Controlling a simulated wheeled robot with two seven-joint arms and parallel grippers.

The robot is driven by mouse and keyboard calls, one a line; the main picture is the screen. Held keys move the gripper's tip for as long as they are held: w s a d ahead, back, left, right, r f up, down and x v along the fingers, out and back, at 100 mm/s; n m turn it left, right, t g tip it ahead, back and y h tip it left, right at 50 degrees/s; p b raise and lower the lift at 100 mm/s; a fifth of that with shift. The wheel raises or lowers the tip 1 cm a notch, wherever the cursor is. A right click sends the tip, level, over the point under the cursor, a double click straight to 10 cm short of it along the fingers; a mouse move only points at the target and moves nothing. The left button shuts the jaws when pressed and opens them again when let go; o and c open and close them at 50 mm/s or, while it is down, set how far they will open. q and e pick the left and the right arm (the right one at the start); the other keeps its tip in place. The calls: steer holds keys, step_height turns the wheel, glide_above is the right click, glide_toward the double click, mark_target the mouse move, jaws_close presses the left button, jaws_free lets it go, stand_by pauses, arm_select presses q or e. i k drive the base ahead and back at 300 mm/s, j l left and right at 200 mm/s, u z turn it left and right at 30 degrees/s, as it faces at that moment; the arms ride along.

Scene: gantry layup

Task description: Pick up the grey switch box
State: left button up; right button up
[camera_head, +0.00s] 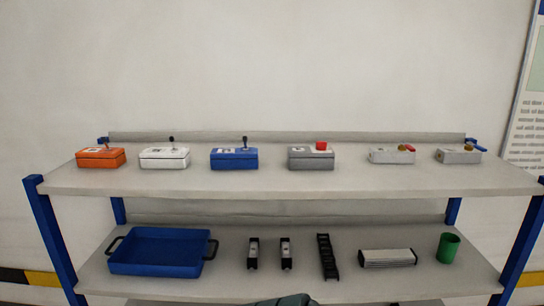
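A grey box (311,158) with a red knob on top stands on the upper shelf, right of the middle. It looks like the grey switch box. It rests flat, clear of its neighbours. Neither of my grippers can be made out in the head view. A dark rounded shape shows at the bottom edge near the middle; too little of it is visible to tell what it is.
On the upper shelf (290,180) stand an orange box (100,157), a white box (164,158), a blue box (234,158) and two small light grey blocks (392,155) (458,155). Below are a blue tray (160,268), several dark parts and a green cup (447,248).

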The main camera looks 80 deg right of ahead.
mark_target(298, 158)
steer(key=z, duration=3)
